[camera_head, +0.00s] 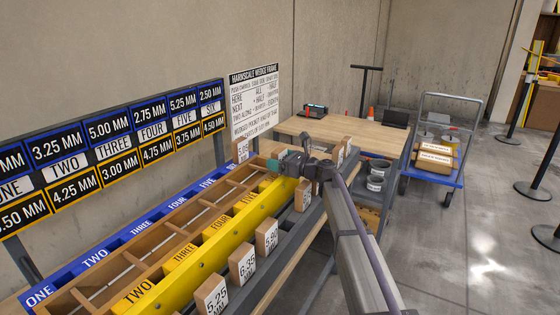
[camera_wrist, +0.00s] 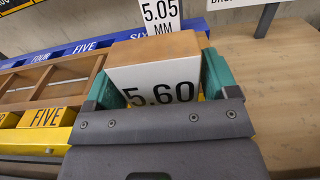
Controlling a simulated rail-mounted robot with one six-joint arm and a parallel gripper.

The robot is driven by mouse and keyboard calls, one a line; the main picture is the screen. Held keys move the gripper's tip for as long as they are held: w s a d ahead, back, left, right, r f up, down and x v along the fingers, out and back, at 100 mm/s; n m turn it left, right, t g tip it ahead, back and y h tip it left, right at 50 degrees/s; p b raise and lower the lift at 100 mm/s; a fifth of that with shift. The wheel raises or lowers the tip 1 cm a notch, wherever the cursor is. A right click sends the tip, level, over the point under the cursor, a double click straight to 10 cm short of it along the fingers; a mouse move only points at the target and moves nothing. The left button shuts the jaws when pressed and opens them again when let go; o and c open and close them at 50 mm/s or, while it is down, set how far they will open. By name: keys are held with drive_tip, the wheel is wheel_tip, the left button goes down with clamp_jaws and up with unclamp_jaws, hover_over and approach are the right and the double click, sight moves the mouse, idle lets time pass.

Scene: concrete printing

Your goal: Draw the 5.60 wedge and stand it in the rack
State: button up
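The wedge marked 5.60 (camera_wrist: 155,78) is a wooden block with a white label, seen close up in the wrist view. My gripper (camera_head: 290,163) is at the far end of the rack, and its teal fingers (camera_wrist: 162,85) sit against both sides of the 5.60 wedge with no clear gap. The wedge's lower part is hidden behind the gripper body. The rack has a blue rail (camera_head: 95,254) and a yellow rail (camera_head: 205,252) with numbered words, and wooden compartments between. A 5.05 MM wedge (camera_wrist: 160,14) stands behind at the blue rail's far end.
More labelled wedges stand along the grey front ledge, among them 5.25 (camera_head: 212,296) and others (camera_head: 267,238). Size boards (camera_head: 110,150) and a sign (camera_head: 253,100) stand behind. A wooden table (camera_head: 340,132) lies beyond; a blue cart (camera_head: 437,165) stands right.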

sight(279, 150)
drive_tip(key=c, duration=0.7)
drive_tip(key=shift+r+p, duration=0.3)
drive_tip(key=shift+p, duration=0.05)
drive_tip(key=shift+w+r+p, duration=0.1)
drive_tip(key=shift+r+p, duration=0.45)
drive_tip(key=shift+p, duration=0.1)
drive_tip(key=c, duration=0.3)
drive_tip(key=shift+r, duration=0.4)
drive_tip(key=shift+c, duration=0.8)
drive_tip(key=shift+r+p, duration=0.35)
drive_tip(key=shift+p, duration=0.15)
drive_tip(key=shift+r+p, duration=0.4)
drive_tip(key=shift+p, duration=0.15)
drive_tip(key=shift+r+p, duration=2.7)
drive_tip(key=shift+r, duration=0.05)
